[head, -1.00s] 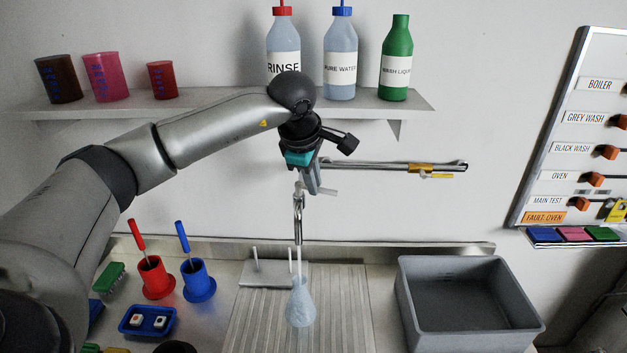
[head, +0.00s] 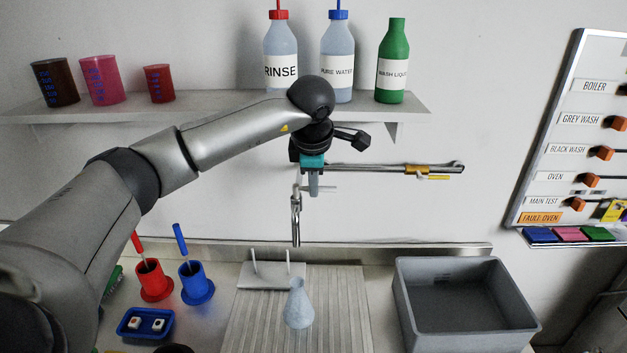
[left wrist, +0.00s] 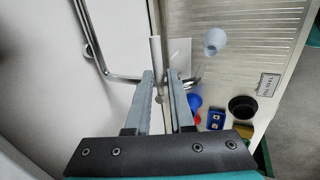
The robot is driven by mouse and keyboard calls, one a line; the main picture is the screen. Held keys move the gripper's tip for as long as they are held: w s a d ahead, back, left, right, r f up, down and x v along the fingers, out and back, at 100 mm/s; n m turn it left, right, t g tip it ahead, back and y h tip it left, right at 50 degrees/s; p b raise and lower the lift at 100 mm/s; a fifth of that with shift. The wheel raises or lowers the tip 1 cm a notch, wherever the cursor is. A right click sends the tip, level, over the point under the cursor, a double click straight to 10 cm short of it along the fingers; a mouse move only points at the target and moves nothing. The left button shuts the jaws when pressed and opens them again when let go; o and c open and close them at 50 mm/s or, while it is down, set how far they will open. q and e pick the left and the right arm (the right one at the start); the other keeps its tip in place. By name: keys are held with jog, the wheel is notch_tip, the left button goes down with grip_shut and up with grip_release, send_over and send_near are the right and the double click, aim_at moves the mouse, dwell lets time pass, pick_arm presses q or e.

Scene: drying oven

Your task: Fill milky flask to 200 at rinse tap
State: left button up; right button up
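The milky flask (head: 299,308), pale bluish and conical, stands upright on the ribbed drainboard (head: 345,305) below the rinse tap (head: 296,222). No water stream shows between spout and flask. Its fill level and any 200 mark are too small to read. The flask also shows in the left wrist view (left wrist: 215,40). My left gripper (head: 314,192) points down at the tap's small pale lever (head: 325,188), above and right of the spout. In the left wrist view its two fingers (left wrist: 166,92) stand apart with a gap between them. My right gripper is out of view.
A grey basin (head: 465,335) stands right of the drainboard. Red (head: 153,281) and blue (head: 196,283) holders and a blue tray (head: 146,323) stand left. Bottles (head: 281,55) stand on the shelf above.

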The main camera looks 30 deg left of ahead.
pick_arm(q)
jog(key=o, duration=0.4)
jog(key=shift+r, duration=0.1)
jog(key=v, duration=1.5)
jog(key=shift+b, duration=0.3)
